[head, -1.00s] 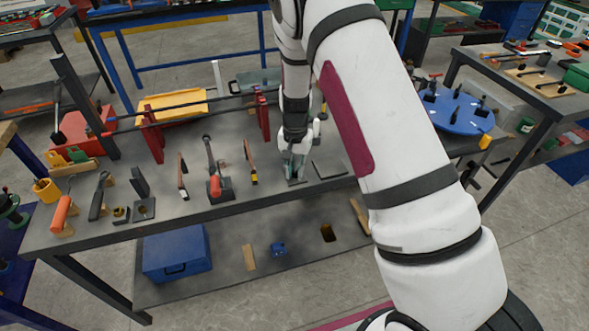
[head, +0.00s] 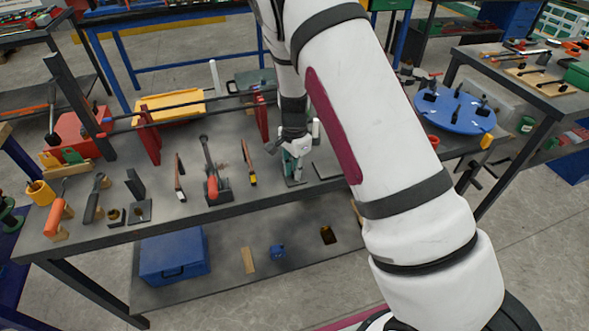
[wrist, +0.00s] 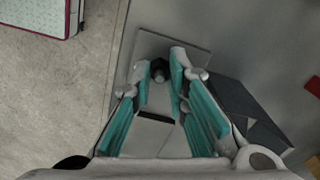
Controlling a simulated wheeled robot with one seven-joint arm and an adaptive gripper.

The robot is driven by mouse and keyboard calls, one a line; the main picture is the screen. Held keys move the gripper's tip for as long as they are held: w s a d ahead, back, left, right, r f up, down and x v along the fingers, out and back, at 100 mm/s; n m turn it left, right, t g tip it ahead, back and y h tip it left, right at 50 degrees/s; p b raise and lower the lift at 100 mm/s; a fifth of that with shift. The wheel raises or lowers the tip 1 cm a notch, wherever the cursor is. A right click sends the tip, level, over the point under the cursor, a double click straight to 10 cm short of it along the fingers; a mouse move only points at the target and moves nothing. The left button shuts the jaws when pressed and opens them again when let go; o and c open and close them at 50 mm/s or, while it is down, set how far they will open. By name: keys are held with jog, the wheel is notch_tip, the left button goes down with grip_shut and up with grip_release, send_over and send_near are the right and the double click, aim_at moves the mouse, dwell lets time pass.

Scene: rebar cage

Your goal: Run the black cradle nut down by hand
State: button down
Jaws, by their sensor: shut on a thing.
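My gripper (head: 294,168) points down at the bench in the head view, over a small grey base plate (head: 297,183). In the wrist view, its teal-padded fingers (wrist: 159,65) are closed around a small dark round piece, the black nut (wrist: 158,71), one fingertip on each side. The nut sits over the square grey plate (wrist: 195,56). The fingers and palm hide much of what lies below the nut, so its height on any thread cannot be told. In the head view the nut is hidden by my gripper.
A dark flat plate (head: 328,169) lies right of my gripper, close to it. The bench's front edge (head: 250,203) is near.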

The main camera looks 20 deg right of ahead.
dwell(0.4)
jog(key=c, duration=1.6)
grip_release()
jog(key=shift+o, duration=0.2)
jog(key=shift+r, duration=0.1)
notch_tip(320, 180, up, 12)
